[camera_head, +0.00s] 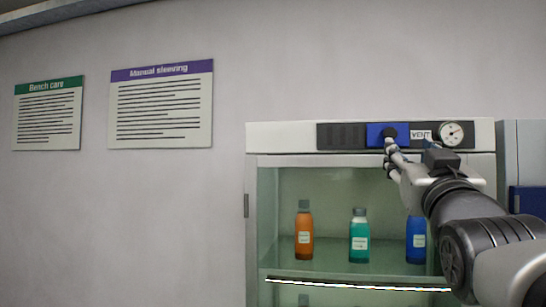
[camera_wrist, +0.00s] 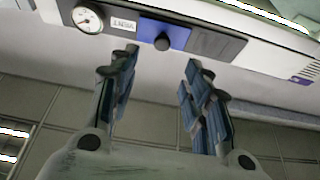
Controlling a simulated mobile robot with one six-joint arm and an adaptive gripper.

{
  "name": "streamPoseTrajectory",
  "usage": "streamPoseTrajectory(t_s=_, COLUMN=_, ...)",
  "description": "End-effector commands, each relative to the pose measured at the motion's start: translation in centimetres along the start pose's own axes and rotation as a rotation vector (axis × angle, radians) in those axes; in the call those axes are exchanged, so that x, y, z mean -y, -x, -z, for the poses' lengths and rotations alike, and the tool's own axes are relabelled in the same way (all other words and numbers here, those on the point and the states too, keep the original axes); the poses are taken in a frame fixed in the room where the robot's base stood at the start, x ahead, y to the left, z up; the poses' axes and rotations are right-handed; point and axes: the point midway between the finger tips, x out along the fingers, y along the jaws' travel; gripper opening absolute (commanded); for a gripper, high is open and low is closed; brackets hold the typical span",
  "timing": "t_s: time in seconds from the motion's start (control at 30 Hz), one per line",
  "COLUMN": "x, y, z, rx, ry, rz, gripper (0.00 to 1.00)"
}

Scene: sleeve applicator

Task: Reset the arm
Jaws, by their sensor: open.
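My gripper (camera_head: 392,152) is in front of the cabinet's top panel in the head view, its fingertips near a dark knob (camera_head: 389,133) on a blue plate. In the wrist view my gripper (camera_wrist: 160,62) is open, with two blue-padded fingers wide apart and nothing between them. The knob (camera_wrist: 162,43) shows just beyond the fingertips, in line with the gap. I cannot tell the exact distance, but no grip on it shows. My arm reaches in from the lower right of the head view.
The glass-fronted cabinet (camera_head: 252,230) holds an orange bottle (camera_head: 304,232), a green bottle (camera_head: 359,238) and a blue bottle (camera_head: 416,240). A VENT label (camera_head: 421,135) and round gauge (camera_head: 452,133) sit right of the knob. Two signs hang on the left wall.

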Motion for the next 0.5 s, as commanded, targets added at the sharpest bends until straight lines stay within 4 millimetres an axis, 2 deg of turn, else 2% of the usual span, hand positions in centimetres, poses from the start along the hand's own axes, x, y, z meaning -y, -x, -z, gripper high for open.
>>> streamPoseTrajectory(t_s=0.4, x=0.0, y=0.0, z=0.0, rx=0.0, ry=0.0, rz=0.0, gripper=0.44)
streamPoseTrajectory(t_s=0.5, x=0.2, y=0.5, z=-1.2, rx=0.025, ry=-0.002, rz=0.003, gripper=0.44)
